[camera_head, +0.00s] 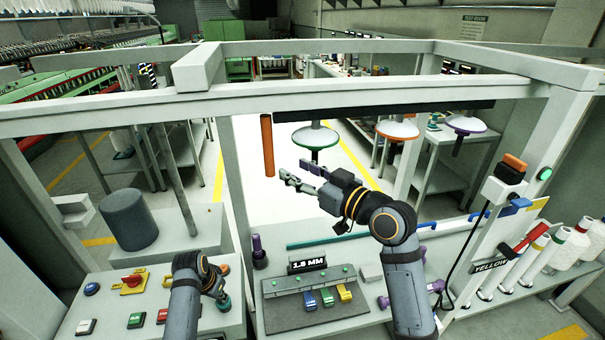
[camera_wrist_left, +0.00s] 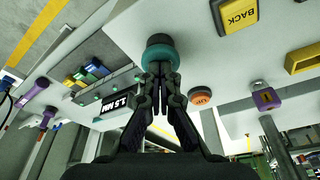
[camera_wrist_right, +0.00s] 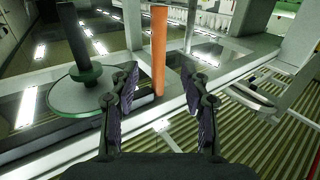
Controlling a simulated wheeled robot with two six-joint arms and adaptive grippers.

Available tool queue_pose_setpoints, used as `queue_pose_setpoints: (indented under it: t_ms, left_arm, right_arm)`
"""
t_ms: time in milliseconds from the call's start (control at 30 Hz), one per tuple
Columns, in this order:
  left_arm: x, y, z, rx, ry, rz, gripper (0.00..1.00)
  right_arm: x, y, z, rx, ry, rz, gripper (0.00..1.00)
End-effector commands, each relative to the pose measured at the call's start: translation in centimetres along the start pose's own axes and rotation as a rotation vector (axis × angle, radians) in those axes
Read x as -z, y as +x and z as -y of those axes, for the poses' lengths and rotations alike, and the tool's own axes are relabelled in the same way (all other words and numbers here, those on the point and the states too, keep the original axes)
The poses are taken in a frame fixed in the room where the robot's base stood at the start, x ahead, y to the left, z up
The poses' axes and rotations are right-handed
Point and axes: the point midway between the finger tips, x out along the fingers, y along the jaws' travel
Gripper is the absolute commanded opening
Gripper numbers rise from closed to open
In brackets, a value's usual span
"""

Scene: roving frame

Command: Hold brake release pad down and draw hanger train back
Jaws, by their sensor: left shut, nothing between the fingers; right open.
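The pad also shows in the head view (camera_head: 223,304), partly hidden by my arm. How far it is pressed cannot be told. Hangers with green (camera_head: 315,138), orange (camera_head: 397,129) and purple (camera_head: 465,124) rimmed discs hang in a row under the dark overhead rail. An orange upright bar (camera_head: 267,145) hangs left of them. My right gripper (camera_head: 294,173) is open and points at it; the bar (camera_wrist_right: 159,50) appears between the fingertips.
The left panel (camera_head: 101,305) has several coloured buttons and a red knob (camera_head: 132,279). White frame posts and beams surround the station. A grey cylinder (camera_head: 129,219) stands at left.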

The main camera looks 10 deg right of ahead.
Motion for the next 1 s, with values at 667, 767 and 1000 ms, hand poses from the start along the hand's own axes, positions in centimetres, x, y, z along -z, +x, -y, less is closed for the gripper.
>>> queue_pose_setpoints:
  t_ms: [667,767,1000]
  left_arm:
    - [0.0,0.0,0.0,-0.001,0.000,0.000,0.00]
    - [0.0,0.0,0.0,0.000,0.000,0.001,0.00]
    - [0.0,0.0,0.0,0.000,0.000,0.000,0.00]
  right_arm:
    - [-2.3,-0.4,-0.3,0.106,0.279,0.065,0.14]
    - [-4.0,-0.1,-1.3,0.189,0.606,0.141,0.00]
    - [-4.9,-1.2,-5.6,0.284,1.318,0.278,0.00]
